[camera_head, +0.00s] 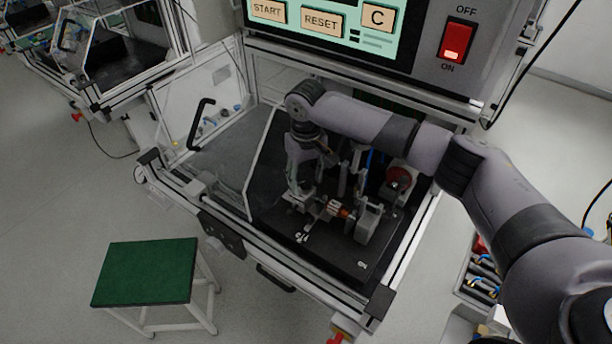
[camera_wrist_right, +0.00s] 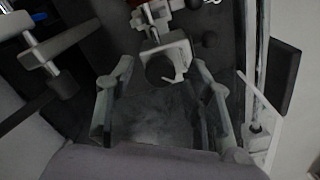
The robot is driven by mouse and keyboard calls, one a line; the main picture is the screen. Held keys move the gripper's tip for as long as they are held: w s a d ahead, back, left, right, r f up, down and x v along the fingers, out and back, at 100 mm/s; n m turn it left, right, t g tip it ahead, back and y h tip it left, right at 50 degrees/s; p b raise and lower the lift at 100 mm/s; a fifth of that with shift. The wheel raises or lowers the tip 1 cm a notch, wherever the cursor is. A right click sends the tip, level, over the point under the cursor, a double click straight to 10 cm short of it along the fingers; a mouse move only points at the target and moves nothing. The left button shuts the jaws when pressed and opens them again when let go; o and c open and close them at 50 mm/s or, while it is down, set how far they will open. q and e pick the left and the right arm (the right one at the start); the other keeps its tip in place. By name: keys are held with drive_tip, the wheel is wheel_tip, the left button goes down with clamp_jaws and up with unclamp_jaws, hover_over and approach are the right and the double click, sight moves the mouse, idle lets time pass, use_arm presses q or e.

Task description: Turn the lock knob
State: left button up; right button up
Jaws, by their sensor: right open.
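My right gripper (camera_head: 297,196) reaches down into the test machine, at the left end of the fixture on the dark base plate (camera_head: 300,236). In the right wrist view the gripper (camera_wrist_right: 164,68) is open. In the head view the gripper hides this piece. A stator with copper-coloured parts (camera_head: 338,208) lies to the right of the gripper. My left gripper is not in view.
A white support block (camera_head: 368,222) and a red round part (camera_head: 399,178) stand right of the gripper. The control panel with a red switch (camera_head: 455,42) is above. A clear slanted side panel (camera_head: 262,165) stands left of the gripper. A green-topped stool (camera_head: 147,272) is outside.

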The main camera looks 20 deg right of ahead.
drive_tip(key=shift+c, duration=1)
clamp_jaws()
